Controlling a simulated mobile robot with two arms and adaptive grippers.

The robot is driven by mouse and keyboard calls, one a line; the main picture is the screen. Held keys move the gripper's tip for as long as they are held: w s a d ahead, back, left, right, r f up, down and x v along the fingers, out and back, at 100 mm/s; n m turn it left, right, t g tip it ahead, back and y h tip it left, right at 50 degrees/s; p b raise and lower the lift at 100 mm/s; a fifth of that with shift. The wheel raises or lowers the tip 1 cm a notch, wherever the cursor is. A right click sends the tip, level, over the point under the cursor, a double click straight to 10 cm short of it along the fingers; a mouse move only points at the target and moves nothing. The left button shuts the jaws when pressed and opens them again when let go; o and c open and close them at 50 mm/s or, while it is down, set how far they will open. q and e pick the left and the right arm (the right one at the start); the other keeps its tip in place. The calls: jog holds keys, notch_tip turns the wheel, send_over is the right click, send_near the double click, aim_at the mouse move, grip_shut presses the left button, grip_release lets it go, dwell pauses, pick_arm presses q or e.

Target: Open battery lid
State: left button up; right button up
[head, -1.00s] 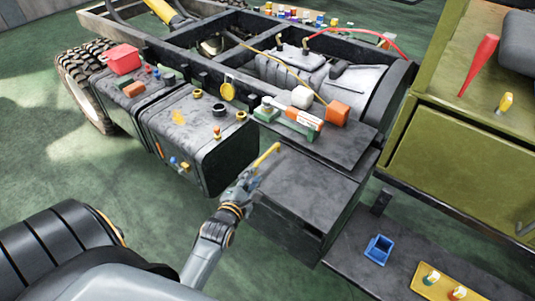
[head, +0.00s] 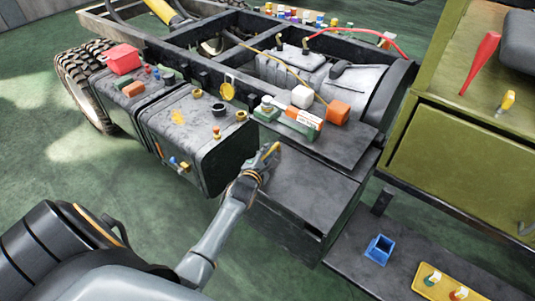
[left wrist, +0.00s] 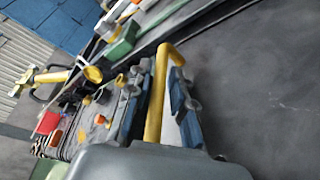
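The battery box stands at the centre right of the head view, with its flat dark grey lid (head: 310,188) lying closed on top. A yellow handle (head: 269,150) shows at the lid's back left corner. My left gripper (head: 264,160) is at this handle. In the left wrist view, the yellow handle (left wrist: 155,95) runs between the two fingers of my left gripper (left wrist: 160,90). The fingers stand apart, with a pale gap on the handle's right. The handle lies close to the left finger; I cannot tell whether they touch. My right gripper is not in view.
A dark tank (head: 205,140) with caps on top stands left of the box. Behind the lid, a shelf carries a green block (head: 267,110) and an orange cube (head: 338,112). An olive cabinet (head: 460,170) stands at the right. Open green floor lies at the left.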

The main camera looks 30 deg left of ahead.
pick_arm(q)
grip_shut()
jog(key=shift+r, duration=0.1)
